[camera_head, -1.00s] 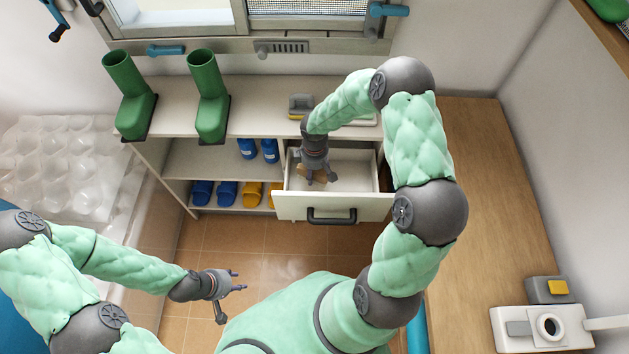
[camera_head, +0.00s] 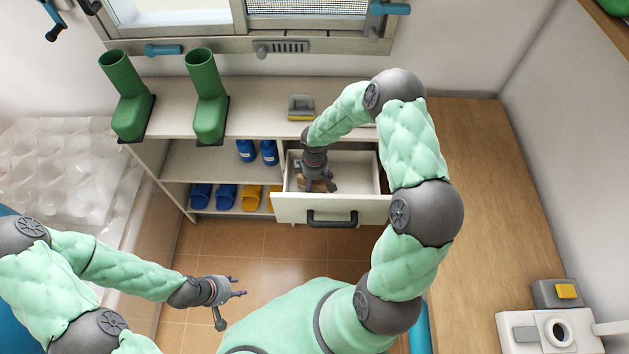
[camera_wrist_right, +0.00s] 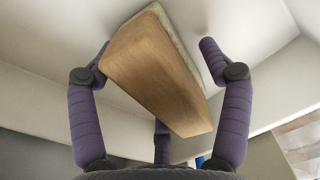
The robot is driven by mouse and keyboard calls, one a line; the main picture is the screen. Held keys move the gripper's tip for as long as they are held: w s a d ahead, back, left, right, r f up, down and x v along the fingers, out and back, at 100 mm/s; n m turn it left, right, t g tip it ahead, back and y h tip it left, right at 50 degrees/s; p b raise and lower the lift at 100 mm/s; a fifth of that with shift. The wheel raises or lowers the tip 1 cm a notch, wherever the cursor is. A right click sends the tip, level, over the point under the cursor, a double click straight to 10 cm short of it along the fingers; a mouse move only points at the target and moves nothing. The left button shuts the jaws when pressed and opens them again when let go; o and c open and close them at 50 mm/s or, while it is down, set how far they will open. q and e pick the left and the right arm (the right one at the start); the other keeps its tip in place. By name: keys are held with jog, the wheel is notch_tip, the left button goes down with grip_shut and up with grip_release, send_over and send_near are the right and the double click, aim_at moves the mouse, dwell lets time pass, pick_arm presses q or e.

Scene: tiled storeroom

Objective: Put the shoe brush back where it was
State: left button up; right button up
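The shoe brush (camera_wrist_right: 158,75), with a wooden back and a pale bristle edge, lies inside the open white drawer (camera_head: 375,209). In the head view only a brown piece of it shows beside my fingers. My right gripper (camera_head: 320,187) reaches down into the drawer over the brush. In the right wrist view its purple fingers stand spread around the brush. The left finger is close to the brush's side, contact unclear; the right finger is apart from it. My left gripper (camera_head: 237,292) is open and empty over the floor at the lower left.
Two green boots (camera_head: 208,110) and a grey-yellow item (camera_head: 301,107) stand on the shelf top (camera_head: 255,92). A wooden counter (camera_head: 490,200) runs along the right. The tiled floor in front is clear.

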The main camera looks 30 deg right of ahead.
jog(key=shift+r, duration=0.25)
notch_tip(320, 180, up, 12)
jog(key=p, duration=0.4)
jog(key=shift+p, duration=0.35)
